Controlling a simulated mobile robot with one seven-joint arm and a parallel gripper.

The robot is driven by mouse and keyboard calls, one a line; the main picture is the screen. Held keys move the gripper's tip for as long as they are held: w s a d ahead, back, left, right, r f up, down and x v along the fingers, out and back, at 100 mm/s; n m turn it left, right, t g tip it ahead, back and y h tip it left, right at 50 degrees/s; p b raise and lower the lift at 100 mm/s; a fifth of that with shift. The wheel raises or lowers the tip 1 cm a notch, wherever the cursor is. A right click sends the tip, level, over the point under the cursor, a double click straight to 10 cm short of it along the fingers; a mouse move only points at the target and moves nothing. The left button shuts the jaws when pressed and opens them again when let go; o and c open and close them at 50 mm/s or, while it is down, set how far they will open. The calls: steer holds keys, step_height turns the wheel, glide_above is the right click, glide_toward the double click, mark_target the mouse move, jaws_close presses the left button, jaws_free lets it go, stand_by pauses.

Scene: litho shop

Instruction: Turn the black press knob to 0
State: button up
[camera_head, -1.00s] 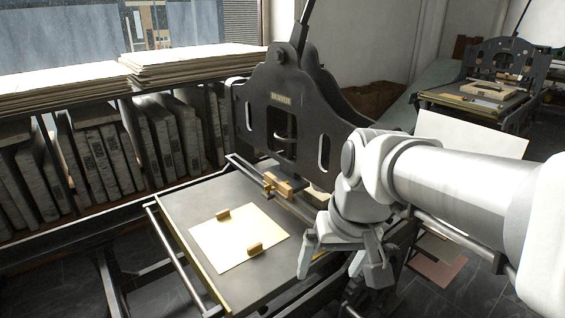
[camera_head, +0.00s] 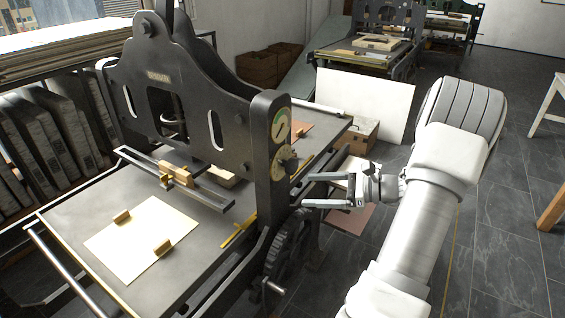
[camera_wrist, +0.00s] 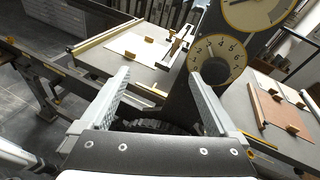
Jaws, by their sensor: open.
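The black press knob (camera_head: 289,158) sits on the side post of the near press, over a tan number dial (camera_head: 277,170). In the wrist view the number dial (camera_wrist: 235,56) shows several digits around the dark knob (camera_wrist: 213,71), right of my right finger's tip. I cannot tell which number the knob points to. My gripper (camera_head: 307,192) is open and empty, just right of and below the knob, apart from it. Its two fingers (camera_wrist: 158,75) spread wide in the wrist view, with nothing between them.
A round gauge (camera_head: 281,126) sits above the dial on the post. A toothed wheel (camera_head: 290,245) with a crank is below. The press bed (camera_head: 75,215) carries a cream sheet (camera_head: 142,238). Other presses stand behind; the floor at right is mostly open.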

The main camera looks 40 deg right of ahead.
mark_target(295, 168)
steer(key=s+d+f+m+t+h, duration=0.25)
steer(key=d+m+t, duration=0.25)
steer(key=d, duration=0.4)
steer(key=x, duration=1.7)
steer(key=shift+w+p, duration=0.3)
steer(key=shift+d, duration=0.1)
steer(key=c, duration=1.3)
